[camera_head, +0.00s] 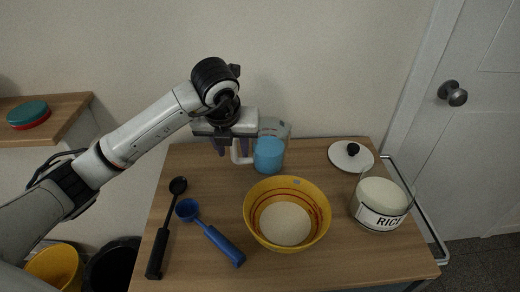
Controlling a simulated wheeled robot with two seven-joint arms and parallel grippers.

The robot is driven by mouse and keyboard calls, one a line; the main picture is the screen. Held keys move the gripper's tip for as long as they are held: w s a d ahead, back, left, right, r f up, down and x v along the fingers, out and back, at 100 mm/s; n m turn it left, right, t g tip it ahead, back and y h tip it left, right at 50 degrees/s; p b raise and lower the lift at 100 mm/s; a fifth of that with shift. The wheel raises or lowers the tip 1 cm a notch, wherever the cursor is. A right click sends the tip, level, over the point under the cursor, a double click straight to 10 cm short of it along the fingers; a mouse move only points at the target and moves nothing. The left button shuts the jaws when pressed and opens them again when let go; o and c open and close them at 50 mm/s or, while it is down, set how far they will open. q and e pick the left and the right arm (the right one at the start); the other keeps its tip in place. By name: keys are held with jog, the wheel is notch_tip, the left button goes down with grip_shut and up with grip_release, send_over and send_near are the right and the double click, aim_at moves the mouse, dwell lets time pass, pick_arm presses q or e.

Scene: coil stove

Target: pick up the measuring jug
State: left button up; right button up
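The measuring jug (269,157) stands upright at the back of the wooden table. It looks clear in its upper part and light blue below, with a pale handle on its left side. My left gripper (232,149) points down at the jug's handle, with its dark fingers apart and the handle seeming to lie between them. I cannot tell whether either finger touches the handle. The gripper body hides part of the jug's upper left. My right gripper is not in view.
A yellow bowl (257,231) with white contents stands in front of the jug. A blue scoop (218,240) and a black ladle (162,232) lie left. A rice jar (378,217) and its white lid (343,160) are right. The wall is close behind.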

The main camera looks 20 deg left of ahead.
pick_arm(q)
jog(key=shift+w+f, duration=0.15)
jog(key=shift+f, duration=0.25)
jog(key=shift+c, duration=0.5)
grip_shut()
jog(key=shift+r, duration=0.1)
notch_tip(320, 180, up, 10)
jog(key=shift+f, duration=0.1)
